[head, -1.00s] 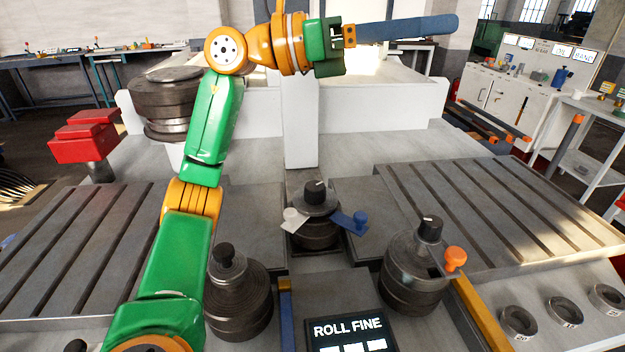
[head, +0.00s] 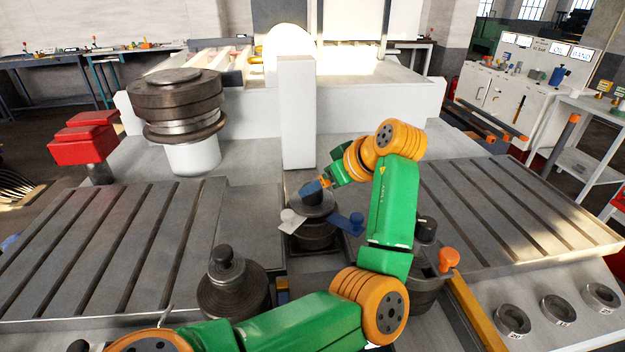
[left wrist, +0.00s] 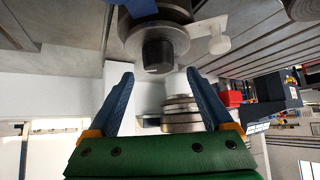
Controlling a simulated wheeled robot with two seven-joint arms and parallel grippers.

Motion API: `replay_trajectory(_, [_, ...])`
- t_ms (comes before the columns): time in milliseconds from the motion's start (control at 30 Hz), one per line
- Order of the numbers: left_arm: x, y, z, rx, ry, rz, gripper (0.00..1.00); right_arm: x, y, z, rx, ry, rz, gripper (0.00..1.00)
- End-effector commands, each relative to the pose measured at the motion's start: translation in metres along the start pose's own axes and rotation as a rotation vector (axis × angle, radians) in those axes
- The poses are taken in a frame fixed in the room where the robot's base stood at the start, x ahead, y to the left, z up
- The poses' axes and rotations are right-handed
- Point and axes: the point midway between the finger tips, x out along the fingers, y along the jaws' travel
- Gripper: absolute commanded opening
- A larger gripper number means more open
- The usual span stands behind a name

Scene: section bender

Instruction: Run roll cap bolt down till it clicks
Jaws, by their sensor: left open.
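The centre roll (head: 314,232) stands between the two slotted beds, with a white lever (head: 290,220) and a blue lever (head: 350,224) at its top. Its black cap bolt (left wrist: 158,54) shows in the left wrist view; in the head view my gripper mostly hides it. My left gripper (head: 312,188) is open at the top of the centre roll. In the left wrist view its blue fingers (left wrist: 160,76) are spread wide, and the bolt lies centred just beyond the tips, with nothing held. My right gripper is not in view.
A front left roll (head: 234,285) with a black knob stands near my arm. The front right roll (head: 425,290), with an orange lever (head: 449,259), is partly behind my arm. A white post (head: 298,115) rises behind the centre roll. Slotted beds (head: 110,240) flank it.

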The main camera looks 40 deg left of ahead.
Motion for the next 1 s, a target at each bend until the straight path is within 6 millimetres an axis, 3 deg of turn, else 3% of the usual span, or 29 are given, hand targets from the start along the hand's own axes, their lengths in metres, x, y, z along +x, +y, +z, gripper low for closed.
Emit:
replay_trajectory(233, [0.042, 0.0, -0.003, 0.001, 0.004, -0.001, 0.85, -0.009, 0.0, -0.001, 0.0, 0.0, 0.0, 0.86])
replay_trajectory(533, [0.048, 0.0, -0.002, 0.0, 0.004, 0.003, 0.82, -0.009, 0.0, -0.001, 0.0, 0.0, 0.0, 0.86])
replay_trajectory(833, [0.048, 0.0, -0.002, 0.0, 0.005, 0.003, 0.01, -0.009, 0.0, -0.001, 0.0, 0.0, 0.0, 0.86])
replay_trajectory(1000, [0.048, 0.0, -0.002, 0.006, 0.006, 0.009, 0.01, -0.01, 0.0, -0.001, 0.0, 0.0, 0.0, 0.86])
